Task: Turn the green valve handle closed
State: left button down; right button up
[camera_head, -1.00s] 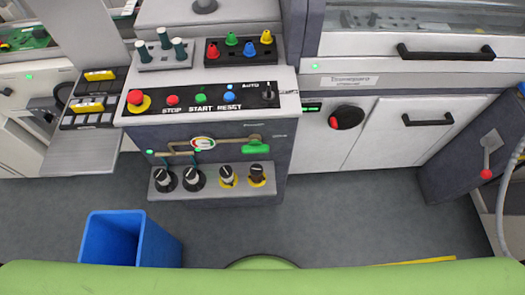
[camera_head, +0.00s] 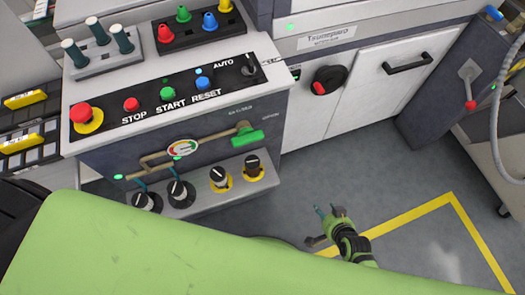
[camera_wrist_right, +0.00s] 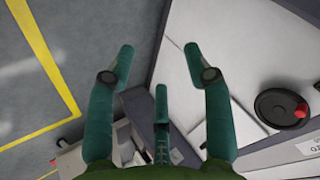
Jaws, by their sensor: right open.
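The green valve handle (camera_head: 247,137) is on the right end of a brass pipe, on the dark front panel of the control console (camera_head: 180,92). A round gauge (camera_head: 183,148) sits on the pipe to its left. In the head view the handle lies slightly tilted, roughly along the pipe. My right gripper (camera_head: 319,226) is open and empty, below and to the right of the handle, clear of it. In the right wrist view the open fingers (camera_wrist_right: 160,53) spread in front of a white cabinet (camera_wrist_right: 235,45); the handle is not seen there. My left gripper is not in view.
Several black-and-white knobs stand on a ledge (camera_head: 205,192) below the valve. A red-and-black rotary switch (camera_head: 328,79) juts from the white cabinet to the right; it also shows in the right wrist view (camera_wrist_right: 283,107). Open grey floor with a yellow line (camera_head: 405,217) lies right.

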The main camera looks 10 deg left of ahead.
jog(key=w+a+r+m+t+y+b, duration=0.2)
jog(key=w+a+r+y+b, duration=0.1)
jog(key=w+a+r+b, duration=0.25)
jog(key=m+t+y+b, duration=0.1)
jog(key=m+y+b, duration=0.1)
jog(key=y+b, duration=0.75)
send_near(247, 136)
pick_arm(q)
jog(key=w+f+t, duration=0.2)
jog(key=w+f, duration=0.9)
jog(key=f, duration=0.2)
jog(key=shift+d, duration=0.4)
pick_arm(e)
jog(key=shift+h, duration=0.35)
jog(key=x, duration=0.5)
jog(key=f+x, duration=0.1)
jog(key=x, duration=0.1)
jog(key=shift+s+a, duration=0.1)
jog(key=shift+a, duration=0.15)
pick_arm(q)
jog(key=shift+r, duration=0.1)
pick_arm(e)
jog(key=shift+d, duration=0.1)
grip_shut()
